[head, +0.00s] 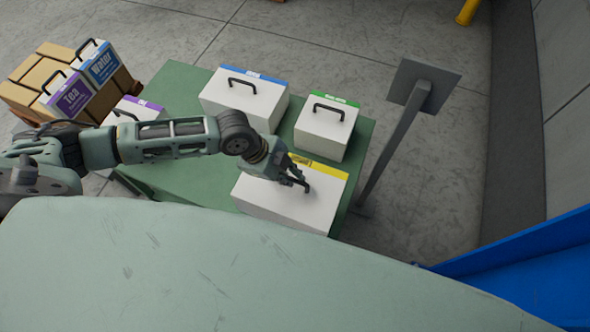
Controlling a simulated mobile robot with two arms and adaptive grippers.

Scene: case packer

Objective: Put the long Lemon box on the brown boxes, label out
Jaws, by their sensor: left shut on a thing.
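The long white box with a yellow label edge (285,211), which fits the Lemon box, stands on the green table (178,97) at its near right. Its label faces away from me, and only a yellow strip shows on the top far edge. My left gripper (301,186) is at the black handle on its top and is shut on that handle. The box appears to rest on the table. The brown boxes (32,76) are stacked on a pallet at the far left. A Tea box (69,94) and a Water box (100,66) sit on them, labels showing. My right gripper is not in view.
A blue-edged white box (240,98), a green-edged box (325,130) and a purple-edged box (129,108) share the table. A grey sign post (391,140) stands right of it. A blue structure (520,265) is at lower right. Floor is clear behind the table.

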